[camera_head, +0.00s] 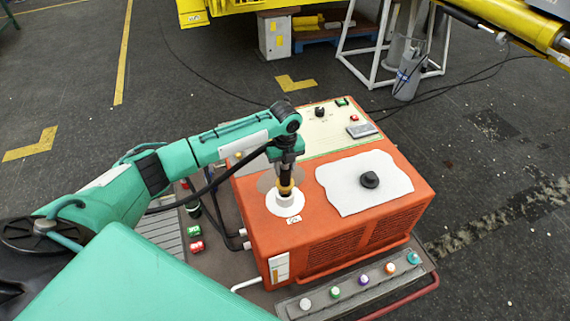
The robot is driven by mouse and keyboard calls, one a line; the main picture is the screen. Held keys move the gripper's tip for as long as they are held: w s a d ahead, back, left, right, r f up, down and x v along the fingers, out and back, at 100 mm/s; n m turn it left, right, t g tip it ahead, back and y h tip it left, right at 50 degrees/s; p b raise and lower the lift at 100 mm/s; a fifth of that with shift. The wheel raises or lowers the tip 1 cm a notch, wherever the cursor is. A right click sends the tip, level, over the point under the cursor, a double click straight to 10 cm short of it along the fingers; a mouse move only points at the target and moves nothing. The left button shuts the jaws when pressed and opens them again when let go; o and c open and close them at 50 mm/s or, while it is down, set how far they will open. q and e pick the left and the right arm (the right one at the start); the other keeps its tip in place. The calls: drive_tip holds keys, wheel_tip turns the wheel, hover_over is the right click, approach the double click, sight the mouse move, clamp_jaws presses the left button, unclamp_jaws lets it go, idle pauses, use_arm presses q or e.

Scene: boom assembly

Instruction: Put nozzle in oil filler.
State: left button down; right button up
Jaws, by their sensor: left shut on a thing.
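My left gripper (285,158) points down over the left part of the orange machine's top. It is shut on the nozzle (285,184), a dark upright piece with a brass-coloured band. The nozzle's lower end is at the white round oil filler (285,203) on the machine's top. From this view I cannot tell how deep the nozzle sits in the filler. A dark hose runs from the gripper area down to the left behind my arm. My right gripper is not in view.
The orange machine (330,225) stands on a grey cart with coloured caps (363,280) along its front edge. A white sheet with a black knob (369,180) lies on its top right. Red and green cans (195,230) stand left. Open dark floor lies to the right.

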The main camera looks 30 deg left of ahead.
use_arm(q)
drive_tip(key=shift+f, duration=0.25)
drive_tip(key=shift+f, duration=0.35)
drive_tip(key=c, duration=1)
unclamp_jaws()
drive_tip(key=shift+r, duration=0.15)
wheel_tip(320, 180, up, 12)
drive_tip(key=b, duration=0.3)
drive_tip(key=shift+r+b, duration=0.3)
drive_tip(key=shift+r, duration=0.2)
